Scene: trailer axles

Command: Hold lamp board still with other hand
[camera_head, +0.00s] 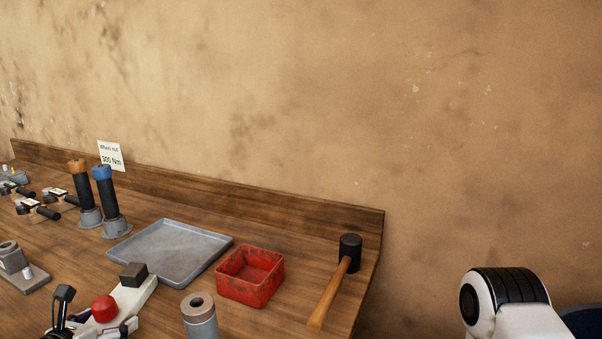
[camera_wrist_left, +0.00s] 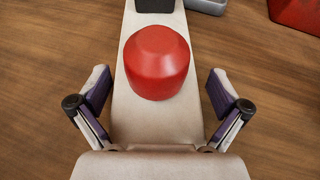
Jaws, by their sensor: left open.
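The lamp board (camera_head: 142,292) is a long pale board on the bench, with a red domed lamp (camera_head: 104,308) and a dark block (camera_head: 133,274) on it. In the left wrist view the board (camera_wrist_left: 157,128) runs up the middle, with the red lamp (camera_wrist_left: 157,63) on it and part of the dark block at the top edge. My left gripper (camera_wrist_left: 159,88) is open, one finger on either side of the board near the lamp. It shows partly at the bottom of the head view (camera_head: 94,322). My right gripper is out of view.
A grey tray (camera_head: 170,252), a red bin (camera_head: 250,277), a grey cylinder (camera_head: 200,322) and a mallet (camera_head: 335,285) lie to the right. Two dark-handled tools (camera_head: 105,195) stand behind. A grey fixture (camera_head: 18,268) sits at left. A wooden ledge (camera_head: 290,218) borders the wall.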

